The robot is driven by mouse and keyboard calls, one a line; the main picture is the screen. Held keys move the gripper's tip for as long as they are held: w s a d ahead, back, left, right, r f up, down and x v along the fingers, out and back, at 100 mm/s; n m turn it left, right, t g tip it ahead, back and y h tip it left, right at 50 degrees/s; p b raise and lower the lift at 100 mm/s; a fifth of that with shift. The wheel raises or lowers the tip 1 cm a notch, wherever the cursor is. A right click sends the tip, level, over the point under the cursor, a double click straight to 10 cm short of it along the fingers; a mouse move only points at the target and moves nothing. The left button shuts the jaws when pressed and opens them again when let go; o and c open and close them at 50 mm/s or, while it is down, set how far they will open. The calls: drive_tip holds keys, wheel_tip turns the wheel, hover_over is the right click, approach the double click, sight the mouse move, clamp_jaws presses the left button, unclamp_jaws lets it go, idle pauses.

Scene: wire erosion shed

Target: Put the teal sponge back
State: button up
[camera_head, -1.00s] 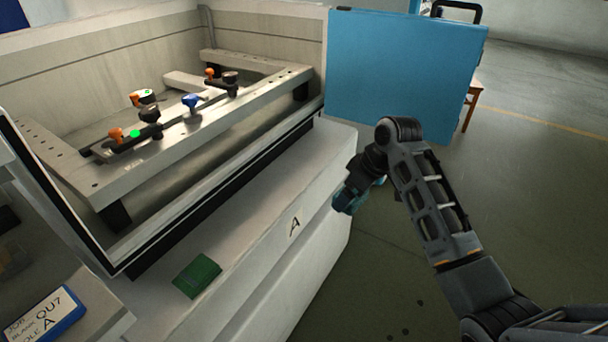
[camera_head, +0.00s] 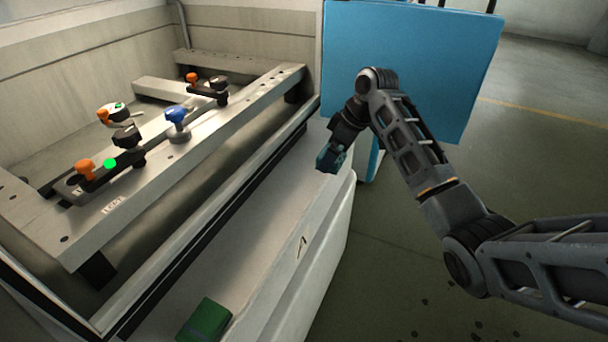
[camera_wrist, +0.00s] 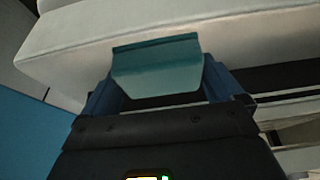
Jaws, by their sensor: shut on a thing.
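The teal sponge (camera_wrist: 158,68) is held between the blue fingers of my gripper (camera_wrist: 155,90) in the wrist view. In the head view my gripper (camera_head: 331,157) is small and dark, right of the machine's white front ledge, and its grip on the sponge is hard to make out there. The sponge is clear of the ledge in the head view. A green block (camera_head: 206,321), darker and greener than the held sponge, lies on the ledge (camera_head: 262,237) at the bottom.
Inside the tank, a metal frame (camera_head: 190,140) carries orange-knobbed clamps (camera_head: 86,170) and a blue-knobbed piece (camera_head: 177,118). A large blue panel (camera_head: 420,70) stands behind my arm. The ledge between the green block and its far end looks bare. Open floor (camera_head: 390,255) lies at the right.

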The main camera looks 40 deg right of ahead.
hover_over(302, 183)
drive_tip(key=s, duration=0.2)
drive_tip(key=f, duration=0.4)
drive_tip(key=shift+w+d, duration=0.25)
drive_tip(key=shift+a+f, duration=0.1)
drive_tip(key=shift+f, duration=1.95)
drive_tip(key=shift+f, duration=0.15)
drive_tip(key=o, duration=0.7)
drive_tip(key=shift+c, duration=0.2)
drive_tip(key=v, duration=1.2)
drive_tip(key=shift+w, duration=0.15)
